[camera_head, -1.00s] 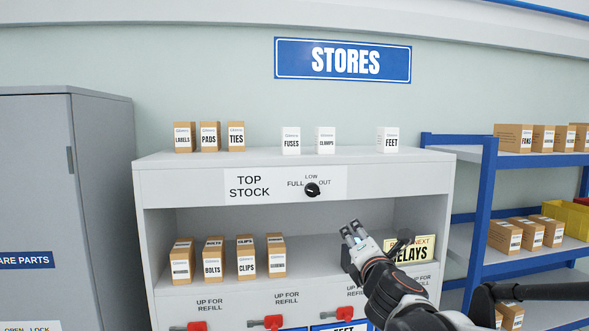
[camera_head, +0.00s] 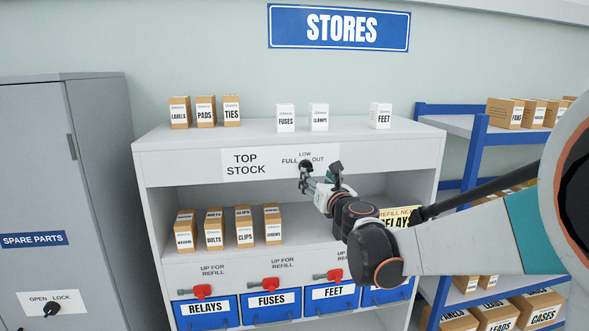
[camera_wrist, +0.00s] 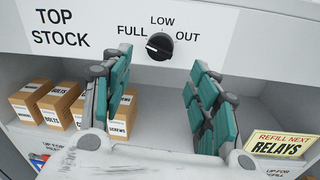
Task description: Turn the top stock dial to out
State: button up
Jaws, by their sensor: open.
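The top stock dial (camera_wrist: 160,46) is a round black knob on the white front panel of the shelf unit, with the words FULL, LOW and OUT around it. In the wrist view a pale mark on the knob lies on its left side, towards FULL. The dial also shows in the head view (camera_head: 305,164), partly overlapped by my fingers. My gripper (camera_wrist: 162,60) is open and empty, with teal-padded fingers. In the wrist view the dial appears between and slightly above the fingertips, with no visible contact. In the head view my gripper (camera_head: 319,177) is just below and in front of it.
Brown boxes (camera_head: 245,234) stand in the open shelf bay below the panel. A yellow RELAYS card (camera_wrist: 281,144) is at the bay's right. Small boxes (camera_head: 286,118) stand on top. Red handles (camera_head: 276,284) sit above blue bins (camera_head: 270,306). A grey cabinet (camera_head: 60,170) stands left.

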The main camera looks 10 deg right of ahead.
aim_at(308, 170)
jog(key=w, duration=0.2)
jog(key=w+p, duration=0.1)
jog(key=w, duration=0.5)
jog(key=shift+a+p, duration=0.35)
jog(key=c, duration=1.1)
